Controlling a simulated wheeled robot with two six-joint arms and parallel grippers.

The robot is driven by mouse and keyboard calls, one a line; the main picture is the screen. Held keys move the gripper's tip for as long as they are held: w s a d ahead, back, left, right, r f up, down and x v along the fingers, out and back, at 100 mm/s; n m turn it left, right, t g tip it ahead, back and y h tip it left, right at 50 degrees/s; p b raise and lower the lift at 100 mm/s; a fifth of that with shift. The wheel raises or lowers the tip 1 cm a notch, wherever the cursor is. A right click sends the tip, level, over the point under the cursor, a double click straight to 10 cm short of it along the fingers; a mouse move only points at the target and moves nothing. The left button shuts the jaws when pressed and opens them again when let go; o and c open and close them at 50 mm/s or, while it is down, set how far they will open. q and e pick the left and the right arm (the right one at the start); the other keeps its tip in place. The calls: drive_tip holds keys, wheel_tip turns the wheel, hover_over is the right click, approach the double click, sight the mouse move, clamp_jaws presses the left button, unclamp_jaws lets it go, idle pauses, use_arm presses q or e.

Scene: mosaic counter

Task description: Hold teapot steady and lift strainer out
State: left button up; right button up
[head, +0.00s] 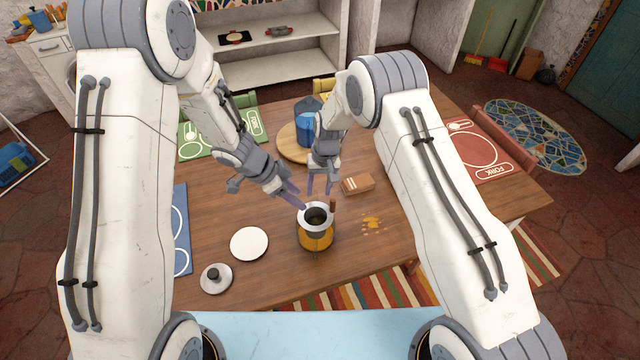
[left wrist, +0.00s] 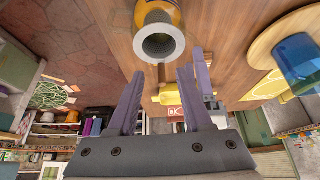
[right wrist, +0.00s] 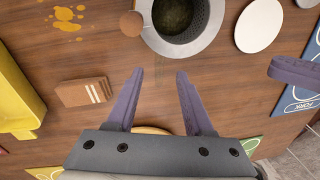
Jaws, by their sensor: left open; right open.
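The teapot (head: 316,241) stands upright on the wooden table, with an amber body. The grey strainer (head: 304,223) sits in its top, with a brown knob at one side (right wrist: 131,24). The strainer's round rim also shows in the left wrist view (left wrist: 160,61), and dark contents show inside it in the right wrist view. My left gripper (head: 293,198) is open and empty, behind and left of the teapot. My right gripper (head: 319,191) is open and empty, just behind the strainer and pointing down. Neither gripper appears to touch the teapot or strainer.
A white disc (head: 249,243) and a lid with a dark knob (head: 215,279) lie left of the teapot. A brown box (head: 357,185) and yellow spill marks (head: 371,222) are at right. A blue pitcher (head: 308,125) stands on a round board (head: 289,148) behind.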

sight(316, 207)
drive_tip(key=f, duration=0.6)
drive_tip(key=a+f, duration=0.1)
drive_tip(key=f, duration=0.1)
drive_tip(key=shift+f, duration=0.4)
drive_tip(key=shift+s, duration=0.1)
clamp_jaws()
idle(1.0)
